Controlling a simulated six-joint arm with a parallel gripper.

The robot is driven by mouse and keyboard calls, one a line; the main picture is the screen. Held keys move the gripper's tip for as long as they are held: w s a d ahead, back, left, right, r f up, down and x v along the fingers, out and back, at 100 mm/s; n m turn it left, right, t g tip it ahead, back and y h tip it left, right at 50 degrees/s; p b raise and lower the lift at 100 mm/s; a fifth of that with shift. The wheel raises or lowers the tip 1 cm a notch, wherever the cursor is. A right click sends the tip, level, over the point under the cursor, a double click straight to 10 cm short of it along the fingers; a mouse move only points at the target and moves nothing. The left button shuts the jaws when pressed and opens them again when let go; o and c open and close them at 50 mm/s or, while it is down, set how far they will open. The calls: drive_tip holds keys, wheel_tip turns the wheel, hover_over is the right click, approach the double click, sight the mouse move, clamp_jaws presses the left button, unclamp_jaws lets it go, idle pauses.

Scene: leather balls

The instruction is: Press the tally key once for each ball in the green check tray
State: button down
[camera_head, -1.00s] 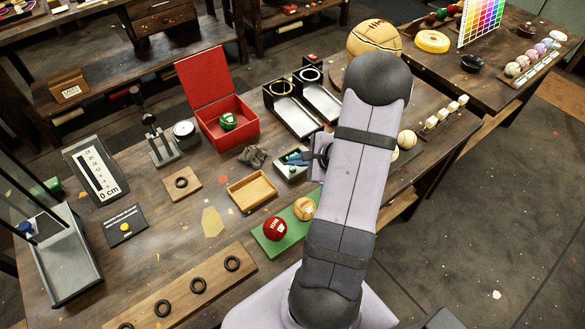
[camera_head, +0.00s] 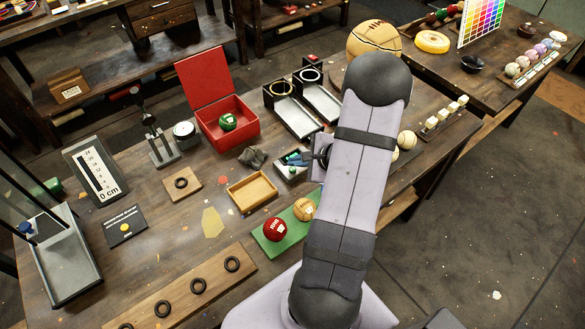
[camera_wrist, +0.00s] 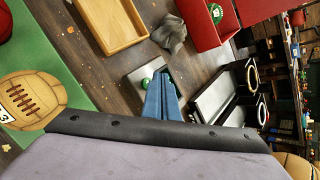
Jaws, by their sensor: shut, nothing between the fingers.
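The green check tray (camera_head: 262,242) lies on the bench left of my arm. A red ball (camera_head: 275,229) and a tan laced ball (camera_head: 304,209) rest on it. The wrist view shows the tan ball (camera_wrist: 32,98) and an edge of the red one (camera_wrist: 5,22). My arm covers the ground right of the tray in the head view. My gripper (camera_head: 294,158), with blue fingers, is shut and empty. It is over a small grey box with a green button (camera_wrist: 146,84), possibly the tally key. The fingers partly cover the box; I cannot tell whether they touch the button.
A wooden tray (camera_head: 252,192), a grey crumpled lump (camera_head: 253,157) and a red open box (camera_head: 225,122) holding a green ball stand nearby. Two metal chutes (camera_head: 296,115) are behind the gripper. A black plate with a yellow button (camera_head: 125,227) lies at left.

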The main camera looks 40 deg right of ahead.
drive_tip(key=shift+f+b, duration=0.9)
drive_tip(key=shift+b, duration=0.4)
idle(1.4)
drive_tip(key=shift+r, duration=0.15)
drive_tip(key=shift+r+p, duration=0.5)
drive_tip(key=shift+r, duration=0.25)
drive_tip(key=shift+r, duration=0.1)
wheel_tip(320, 180, up, 5)
drive_tip(key=p, duration=0.3)
idle(0.4)
idle(0.7)
